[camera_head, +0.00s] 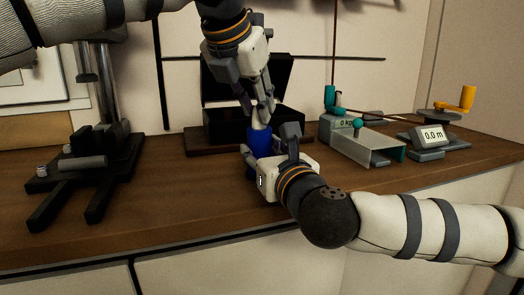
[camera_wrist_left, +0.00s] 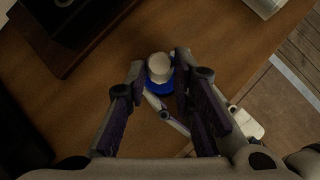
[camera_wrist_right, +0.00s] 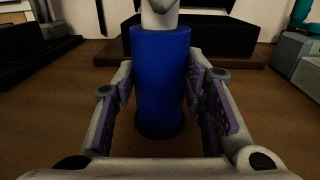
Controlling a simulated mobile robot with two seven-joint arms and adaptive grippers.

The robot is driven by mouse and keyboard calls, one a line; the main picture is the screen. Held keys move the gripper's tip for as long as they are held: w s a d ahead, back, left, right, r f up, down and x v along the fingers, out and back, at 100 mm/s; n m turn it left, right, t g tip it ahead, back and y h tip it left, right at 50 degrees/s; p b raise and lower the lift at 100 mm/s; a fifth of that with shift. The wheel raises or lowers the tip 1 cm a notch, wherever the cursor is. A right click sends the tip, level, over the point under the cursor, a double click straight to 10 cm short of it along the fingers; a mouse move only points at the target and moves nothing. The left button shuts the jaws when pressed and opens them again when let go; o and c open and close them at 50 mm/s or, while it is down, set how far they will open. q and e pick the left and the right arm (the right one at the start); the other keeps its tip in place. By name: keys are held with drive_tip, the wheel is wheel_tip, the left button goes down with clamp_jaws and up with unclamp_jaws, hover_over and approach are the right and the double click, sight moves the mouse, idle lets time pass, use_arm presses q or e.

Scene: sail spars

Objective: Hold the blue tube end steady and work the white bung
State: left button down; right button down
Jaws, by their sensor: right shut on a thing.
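The blue tube (camera_head: 259,141) is upright above the wooden worktop; it fills the middle of the right wrist view (camera_wrist_right: 160,75). My right gripper (camera_head: 268,148) is shut on it, with a finger on each side. I cannot tell whether its foot touches the worktop. The white bung (camera_wrist_left: 159,66) sits at the tube's top end and also shows in the right wrist view (camera_wrist_right: 160,15). My left gripper (camera_head: 257,108) points down from above. In the left wrist view its fingers (camera_wrist_left: 159,62) are apart on either side of the bung, with small gaps. How deep the bung sits is hidden.
A dark open case (camera_head: 222,126) stands behind the tube. A black stand (camera_head: 85,165) is at the left. A scale with a metal channel (camera_head: 360,143) and a winder with a yellow handle (camera_head: 445,115) are at the right. The worktop's front (camera_head: 180,215) is clear.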

use_arm(q)
drive_tip(key=shift+r, duration=0.2)
use_arm(e)
drive_tip(key=shift+f, duration=0.55)
use_arm(q)
drive_tip(key=r, duration=0.4)
drive_tip(key=shift+d+r, duration=0.15)
drive_tip(key=shift+d, duration=0.05)
use_arm(e)
drive_tip(key=c, duration=0.9)
unclamp_jaws()
use_arm(q)
drive_tip(key=shift+r, duration=0.4)
use_arm(e)
drive_tip(key=shift+r, duration=0.25)
